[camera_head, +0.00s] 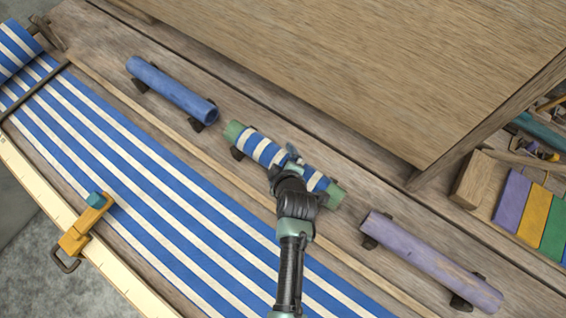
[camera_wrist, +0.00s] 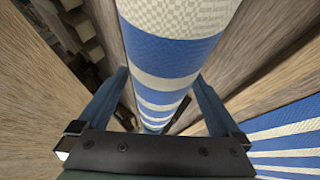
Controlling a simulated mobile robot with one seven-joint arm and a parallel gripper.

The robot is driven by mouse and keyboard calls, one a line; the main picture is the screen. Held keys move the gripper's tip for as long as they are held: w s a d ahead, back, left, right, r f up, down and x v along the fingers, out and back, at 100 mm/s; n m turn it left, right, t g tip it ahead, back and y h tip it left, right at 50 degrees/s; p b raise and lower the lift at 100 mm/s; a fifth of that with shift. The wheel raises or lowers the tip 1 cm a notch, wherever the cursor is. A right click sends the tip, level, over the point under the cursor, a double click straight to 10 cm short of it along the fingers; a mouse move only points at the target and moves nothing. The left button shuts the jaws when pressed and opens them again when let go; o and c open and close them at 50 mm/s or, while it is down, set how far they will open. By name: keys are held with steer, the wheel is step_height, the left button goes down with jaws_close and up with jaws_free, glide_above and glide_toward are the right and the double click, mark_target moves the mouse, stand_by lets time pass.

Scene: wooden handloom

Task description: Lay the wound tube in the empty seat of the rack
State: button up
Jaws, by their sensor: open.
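The wound tube (camera_head: 262,149), green at its ends with blue and white striped cloth around it, lies in line between the other two tubes. It appears to lie in the middle seat of the rack, whose black cradle (camera_head: 237,153) shows under its left end. My gripper (camera_head: 292,160) is at the tube, right of its middle. In the wrist view my gripper (camera_wrist: 160,80) is open, with one finger on each side of the striped tube (camera_wrist: 168,57). My gripper hides part of the tube in the head view. Exact contact with the cradles cannot be told.
A blue tube (camera_head: 170,88) lies at the upper left and a purple tube (camera_head: 430,262) at the lower right, each on black cradles. Striped cloth (camera_head: 150,190) stretches in front. A wooden panel (camera_head: 350,60) rises behind. A yellow clamp (camera_head: 85,225) sits on the pale edge strip.

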steer(key=v, duration=1.3)
stand_by(0.4)
